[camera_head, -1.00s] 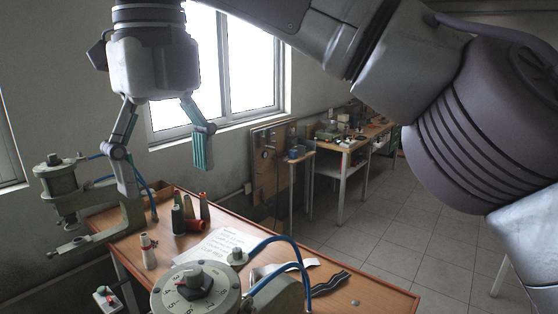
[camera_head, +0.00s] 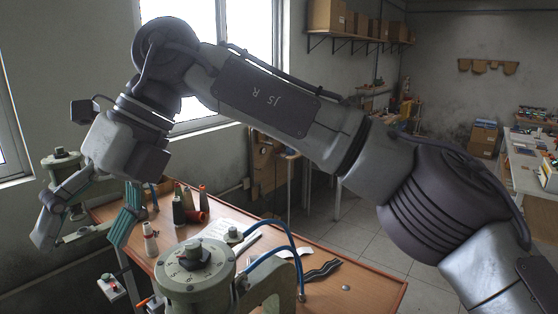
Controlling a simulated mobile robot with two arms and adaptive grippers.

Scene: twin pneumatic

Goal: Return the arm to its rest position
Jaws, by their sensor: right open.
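My right arm reaches in from the right edge across the view, over the wooden table (camera_head: 350,280). Its gripper (camera_head: 85,243) hangs at the left, tilted down and to the left. The two fingers are spread apart with nothing between them. The gripper is in front of a grey-green machine (camera_head: 62,160) at the table's left end and hides part of it. My left gripper does not show.
A round dial machine (camera_head: 197,270) with blue hoses stands at the table's front. Thread spools (camera_head: 180,208), a white bottle (camera_head: 150,240) and a paper sheet lie or stand behind it. A workbench (camera_head: 520,170) is at the far right; floor between is open.

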